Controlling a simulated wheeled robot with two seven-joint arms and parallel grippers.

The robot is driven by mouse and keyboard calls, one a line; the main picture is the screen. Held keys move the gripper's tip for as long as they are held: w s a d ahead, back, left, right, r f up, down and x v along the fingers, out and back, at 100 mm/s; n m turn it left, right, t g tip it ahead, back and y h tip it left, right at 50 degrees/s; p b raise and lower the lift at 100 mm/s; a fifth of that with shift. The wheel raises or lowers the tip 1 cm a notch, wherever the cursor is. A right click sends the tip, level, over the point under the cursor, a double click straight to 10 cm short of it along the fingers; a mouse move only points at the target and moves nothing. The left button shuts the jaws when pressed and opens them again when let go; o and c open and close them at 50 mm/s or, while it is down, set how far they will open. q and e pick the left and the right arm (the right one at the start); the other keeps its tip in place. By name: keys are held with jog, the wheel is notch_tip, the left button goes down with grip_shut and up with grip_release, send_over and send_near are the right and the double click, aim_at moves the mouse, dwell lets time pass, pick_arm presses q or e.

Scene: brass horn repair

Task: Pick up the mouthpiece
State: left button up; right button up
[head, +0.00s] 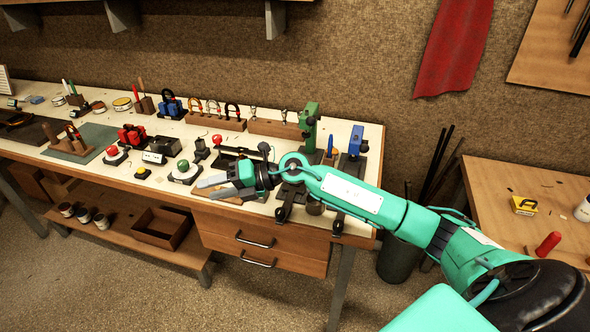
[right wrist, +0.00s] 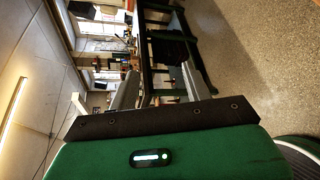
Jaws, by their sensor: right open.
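My right gripper (head: 211,188) reaches in from the right over the front edge of the long workbench (head: 219,128). Its two grey fingers point left and stand apart with nothing seen between them. In the right wrist view the gripper (right wrist: 158,84) also shows spread fingers, with the room and a bench far beyond. I cannot make out a mouthpiece for certain; small pieces stand in a wooden rack (head: 272,128) at the back of the bench, too small to tell. My left gripper is not in view.
A green-topped stand (head: 309,117) and a blue-topped one (head: 355,142) stand near my right forearm. A red-knobbed tool (head: 217,140) and a green-knobbed one (head: 184,172) are near the gripper. Drawers (head: 262,240) hang below. Another table (head: 527,200) is at right.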

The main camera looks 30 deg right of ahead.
jog(key=w+d+r+n+g+h, duration=0.1)
jog(key=d+r+h, duration=0.1)
jog(key=d+h, duration=0.8)
jog(key=w+d+r+g+h, duration=0.1)
jog(key=d+h, duration=0.3)
jog(key=d, duration=1.3)
jog(key=shift+g, duration=0.3)
jog(key=p+x, duration=0.1)
jog(key=x, duration=0.7)
jog(key=shift+w+a+f+p, duration=0.15)
jog(key=shift+p, duration=0.3)
jog(key=x, duration=0.1)
jog(key=p+x, duration=0.1)
jog(key=x, duration=0.1)
jog(key=p+x, duration=0.1)
jog(key=shift+a+f, duration=0.2)
jog(key=shift+a, duration=0.1)
jog(key=shift+w+f, duration=0.15)
jog(key=shift+f, duration=0.05)
grip_shut()
jog(key=shift+r, duration=0.1)
